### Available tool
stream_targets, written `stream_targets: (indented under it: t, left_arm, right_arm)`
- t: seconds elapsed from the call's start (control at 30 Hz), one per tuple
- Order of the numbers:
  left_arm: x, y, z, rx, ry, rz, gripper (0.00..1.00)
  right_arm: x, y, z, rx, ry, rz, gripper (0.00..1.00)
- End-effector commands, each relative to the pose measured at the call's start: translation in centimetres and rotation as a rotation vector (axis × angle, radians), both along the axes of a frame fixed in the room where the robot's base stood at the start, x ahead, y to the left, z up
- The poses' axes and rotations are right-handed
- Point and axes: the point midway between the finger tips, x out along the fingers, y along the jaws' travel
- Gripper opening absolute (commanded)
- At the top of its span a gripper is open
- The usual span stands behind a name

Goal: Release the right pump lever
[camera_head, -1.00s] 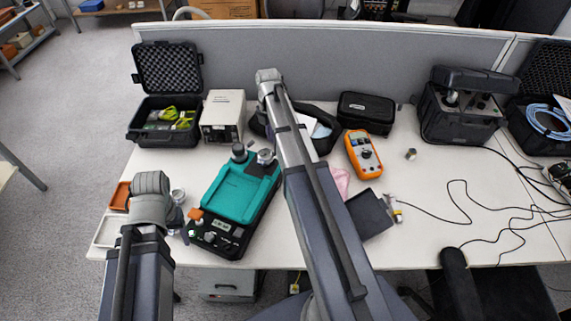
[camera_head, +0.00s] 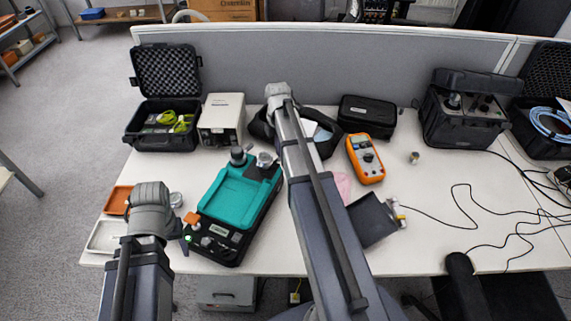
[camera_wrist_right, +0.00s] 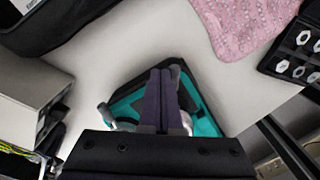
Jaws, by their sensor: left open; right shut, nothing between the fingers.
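A teal-topped black device (camera_head: 232,198) stands on the desk at centre left. A dark knob (camera_head: 238,156) and a silver fitting (camera_head: 265,160) stand at its far end. I cannot tell which part is the right pump lever. In the right wrist view, my right gripper (camera_wrist_right: 160,72) is shut and empty, its fingers in front of the teal device (camera_wrist_right: 205,122). A metal lever-like piece (camera_wrist_right: 104,112) shows left of the fingers, and another metal part is partly hidden at their right. My left gripper (camera_head: 184,241) is open beside the device's near left corner, mostly hidden by its wrist.
An orange multimeter (camera_head: 366,160), a black pouch (camera_head: 367,114) and a grey-white box (camera_head: 221,118) stand on the desk. An open black case (camera_head: 130,140) is at the left. A pink cloth (camera_wrist_right: 240,22) and dark tray lie right of the device. A partition (camera_head: 300,60) closes the back.

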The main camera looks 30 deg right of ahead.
Motion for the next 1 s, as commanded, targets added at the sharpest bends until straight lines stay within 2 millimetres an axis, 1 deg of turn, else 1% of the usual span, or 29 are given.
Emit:
stream_targets:
  t: [0.03, 0.43, 0.9, 1.0]
  left_arm:
    - [0.0, 0.0, 0.0, 0.000, 0.000, 0.000, 0.62]
    - [0.0, 0.0, 0.0, 0.000, 0.000, 0.000, 0.62]
    - [0.0, 0.0, 0.0, 0.000, 0.000, 0.000, 0.62]
    - [0.0, 0.0, 0.0, 0.000, 0.000, 0.000, 0.62]
  right_arm:
    - [-0.5, -0.1, 0.0, 0.000, 0.000, -0.045, 0.00]
    - [-3.2, -0.3, 0.0, 0.000, 0.000, -0.435, 0.00]
    - [-6.0, 0.7, 0.0, 0.000, 0.000, -0.882, 0.00]
    - [-6.1, 0.9, 0.0, 0.000, 0.000, -0.932, 0.00]
